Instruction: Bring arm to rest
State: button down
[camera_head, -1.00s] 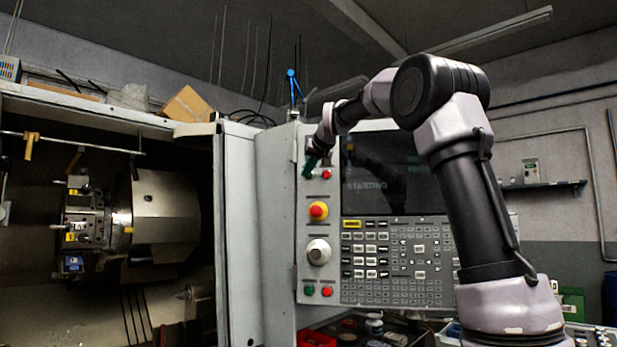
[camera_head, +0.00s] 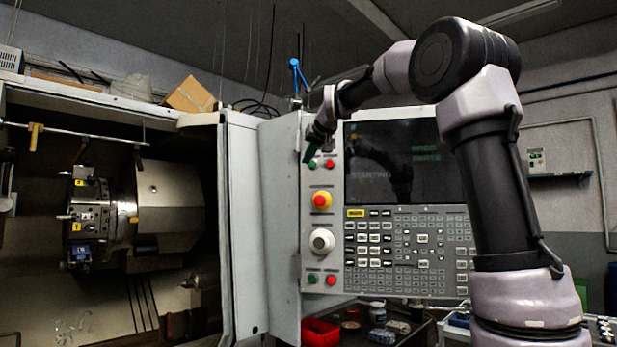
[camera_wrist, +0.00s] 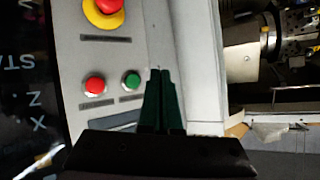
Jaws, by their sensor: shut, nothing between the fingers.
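My gripper (camera_head: 311,150) is at the upper left of the control panel, in front of its edge near the upper green and red buttons. In the wrist view my gripper (camera_wrist: 161,78) shows two dark green fingers shut together with nothing between them. The panel's red button (camera_wrist: 95,85) and green button (camera_wrist: 131,81) lie to the left of the fingers. Whether the fingers touch the panel cannot be told. My arm reaches from the right, bent at a high elbow, across the panel's screen (camera_head: 430,170).
The lathe's open enclosure with its chuck (camera_head: 165,205) is on the left. A red emergency stop (camera_head: 321,200) and a white knob (camera_head: 321,240) sit on the panel. A red bin (camera_head: 320,331) stands below it. A cardboard box (camera_head: 190,95) lies on top of the machine.

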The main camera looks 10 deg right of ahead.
jog(key=s+d+f+m+g, duration=0.1)
jog(key=s+d+f, duration=0.2)
jog(key=s+f, duration=0.6)
jog(key=s+d+f+m+g, duration=0.1)
jog(key=s+d+f+g, duration=0.1)
jog(key=s+f, duration=0.7)
jog(key=s+d+f+m+g+h, duration=0.1)
jog(key=s+f, duration=0.8)
jog(key=s, duration=1.1)
jog(key=d+m, duration=0.1)
jog(key=d, duration=0.1)
jog(key=shift+d+f+g, duration=0.3)
jog(key=shift+d+g, duration=0.05)
jog(key=shift+g, duration=0.05)
jog(key=shift+w, duration=0.1)
